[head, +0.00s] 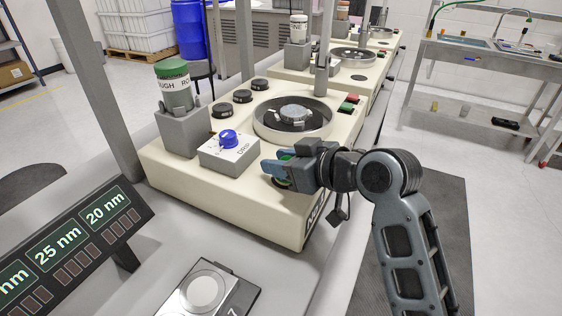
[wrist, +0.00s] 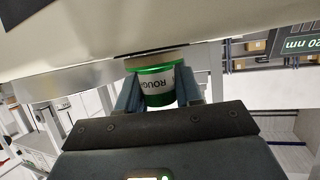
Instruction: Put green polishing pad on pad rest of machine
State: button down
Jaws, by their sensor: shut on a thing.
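My gripper (head: 274,170) is over the front right of the cream polishing machine (head: 235,205), low above its top. Its blue fingers are shut on the green polishing pad (head: 286,157), of which only slivers of green show around them. In the wrist view a green thing with a white band lettered "ROUG" shows between the fingers (wrist: 160,92). Whether the pad touches the machine is unclear.
A drip box (head: 229,151) with a blue knob is left of the gripper. Behind are black knobs (head: 242,96), a round platter (head: 318,128) and a grey post (head: 322,60).

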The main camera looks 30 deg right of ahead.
jog(key=shift+f, duration=0.15)
jog(key=c, duration=0.8)
grip_release()
jog(key=shift+o, duration=0.2)
jog(key=shift+s+d+r, duration=0.1)
jog(key=shift+s+r, duration=0.1)
jog(key=v, duration=1.1)
jog(key=shift+s, duration=0.25)
jog(key=shift+d+r, duration=0.1)
